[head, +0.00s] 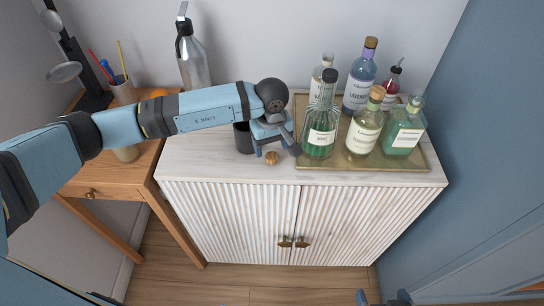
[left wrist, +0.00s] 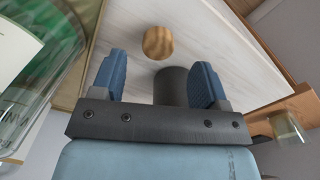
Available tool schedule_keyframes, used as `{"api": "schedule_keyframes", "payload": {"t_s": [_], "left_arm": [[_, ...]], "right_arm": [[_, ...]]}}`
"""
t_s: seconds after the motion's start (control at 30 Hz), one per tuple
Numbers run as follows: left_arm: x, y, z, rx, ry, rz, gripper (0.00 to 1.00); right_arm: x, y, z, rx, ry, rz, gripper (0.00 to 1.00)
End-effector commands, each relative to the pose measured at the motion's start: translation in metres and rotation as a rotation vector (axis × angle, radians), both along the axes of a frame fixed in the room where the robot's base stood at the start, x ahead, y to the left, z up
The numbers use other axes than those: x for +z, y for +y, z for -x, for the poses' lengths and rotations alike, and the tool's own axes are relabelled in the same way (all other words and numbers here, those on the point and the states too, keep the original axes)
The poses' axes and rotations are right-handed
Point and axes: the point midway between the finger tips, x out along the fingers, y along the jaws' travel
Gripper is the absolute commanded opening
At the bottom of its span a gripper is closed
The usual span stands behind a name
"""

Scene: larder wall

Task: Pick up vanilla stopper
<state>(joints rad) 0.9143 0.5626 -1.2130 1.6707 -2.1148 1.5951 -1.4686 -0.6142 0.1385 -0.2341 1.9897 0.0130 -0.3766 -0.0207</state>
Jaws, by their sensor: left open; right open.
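The vanilla stopper seems to be the small round wooden stopper (head: 271,158) lying on the pale cabinet top near its front edge. It also shows in the left wrist view (left wrist: 158,43), beyond the fingertips and roughly between their lines. My left gripper (head: 277,150) is open and empty, its fingers pointing toward the stopper; I see no contact. In the left wrist view, the open left gripper (left wrist: 160,70) has a blue finger on each side. What seem to be the blue fingertips of my right gripper (head: 382,298) show at the bottom edge, apart and empty.
A dark cup (head: 243,138) stands close behind my left gripper. A tray (head: 427,157) with several glass bottles, the green one (head: 320,140) nearest, lies to the right. A metal bottle (head: 193,62) stands behind my left arm. The cabinet's front strip (head: 215,170) is clear.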

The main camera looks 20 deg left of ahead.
Motion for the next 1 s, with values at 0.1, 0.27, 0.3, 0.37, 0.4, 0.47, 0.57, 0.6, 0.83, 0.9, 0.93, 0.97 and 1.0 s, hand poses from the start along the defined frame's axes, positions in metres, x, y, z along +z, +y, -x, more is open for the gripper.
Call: {"api": "schedule_keyframes", "payload": {"t_s": [0.1, 0.27, 0.3, 0.37, 0.4, 0.47, 0.57, 0.6, 0.83, 0.9, 0.93, 0.97, 1.0], "left_arm": [[-0.013, -0.001, 0.000, 0.000, 0.004, 0.000, 0.68], [-0.038, -0.001, -0.001, 0.001, 0.004, 0.001, 0.68], [-0.042, -0.001, -0.002, 0.000, 0.003, 0.001, 0.68], [-0.047, -0.001, -0.002, 0.001, 0.002, 0.000, 0.68], [-0.049, -0.001, -0.002, 0.000, 0.001, 0.001, 0.68], [-0.051, -0.001, -0.002, 0.000, 0.001, 0.001, 0.68], [-0.051, -0.001, -0.002, 0.000, 0.000, 0.001, 0.68], [-0.051, -0.001, -0.002, 0.000, 0.001, 0.001, 0.68], [-0.051, -0.001, -0.002, 0.000, 0.001, 0.001, 0.22], [-0.051, -0.001, -0.002, 0.000, 0.001, 0.001, 0.15], [-0.051, -0.001, -0.002, 0.000, 0.001, 0.001, 0.15], [-0.051, -0.001, -0.002, 0.000, 0.001, 0.001, 0.12], [-0.051, -0.001, -0.002, 0.000, 0.001, 0.001, 0.11]], "right_arm": [[0.005, -0.001, 0.000, -0.001, 0.002, 0.001, 1.00], [0.012, -0.001, 0.000, -0.001, -0.001, 0.000, 1.00], [0.013, -0.001, -0.001, -0.001, -0.002, 0.000, 1.00], [0.015, -0.001, -0.001, -0.001, -0.004, -0.001, 1.00], [0.016, 0.000, -0.001, -0.001, -0.005, -0.001, 1.00], [0.016, 0.000, -0.001, -0.001, -0.006, -0.001, 1.00], [0.016, 0.000, -0.001, 0.000, -0.006, -0.002, 1.00], [0.016, 0.000, -0.001, 0.000, -0.006, -0.002, 1.00], [0.015, 0.001, -0.001, 0.002, -0.004, -0.001, 1.00], [0.014, 0.001, 0.000, 0.002, -0.003, -0.001, 1.00], [0.014, 0.001, 0.000, 0.002, -0.002, -0.001, 1.00], [0.014, 0.001, 0.000, 0.002, -0.002, -0.001, 1.00], [0.013, 0.001, 0.000, 0.002, -0.001, -0.001, 1.00]]}}
